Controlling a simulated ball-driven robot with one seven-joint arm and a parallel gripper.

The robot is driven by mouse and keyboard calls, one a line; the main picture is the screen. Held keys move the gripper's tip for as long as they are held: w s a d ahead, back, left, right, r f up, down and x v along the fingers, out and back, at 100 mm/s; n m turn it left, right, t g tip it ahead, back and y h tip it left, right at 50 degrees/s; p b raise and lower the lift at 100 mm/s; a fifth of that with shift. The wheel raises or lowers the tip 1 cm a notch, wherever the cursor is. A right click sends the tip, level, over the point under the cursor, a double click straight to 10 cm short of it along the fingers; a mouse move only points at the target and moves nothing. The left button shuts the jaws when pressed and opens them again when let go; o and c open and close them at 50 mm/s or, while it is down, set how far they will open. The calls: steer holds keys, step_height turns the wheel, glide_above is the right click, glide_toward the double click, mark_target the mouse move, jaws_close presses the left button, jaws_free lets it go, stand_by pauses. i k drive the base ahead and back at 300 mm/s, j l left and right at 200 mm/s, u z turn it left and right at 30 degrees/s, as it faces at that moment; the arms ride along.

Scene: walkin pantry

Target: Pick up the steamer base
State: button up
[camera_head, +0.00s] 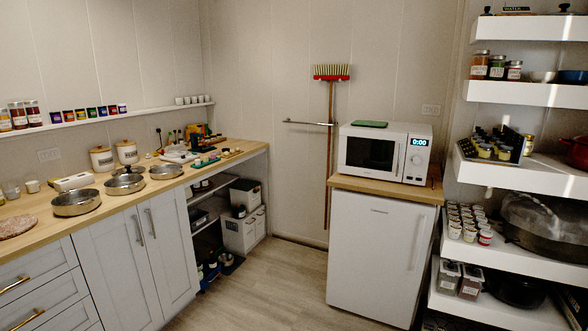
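Three round, shiny metal steamer-like pans stand on the wooden counter at the left. The nearest pan (76,204) is wide and open-topped. A second pan (125,186) behind it has a lid with a dark knob on or right behind it. A third, shallower pan (167,172) stands to its right. I cannot tell for certain which of them is the steamer base. They stand close together but appear to be separate. My gripper is not in view.
The wooden counter (45,226) also holds canisters (102,159), a pinkish round board (17,226) and a white box (73,182). White cabinets (150,260) stand below. A microwave (385,152) sits on a small fridge (375,255). The middle floor (255,285) is clear.

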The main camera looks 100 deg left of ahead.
mark_target(126, 185)
steer(key=u, duration=3.9)
steer(key=i+l+u, duration=0.1)
steer(key=i, duration=0.45)
steer(key=i+l+u, duration=0.15)
steer(key=i, duration=0.4)
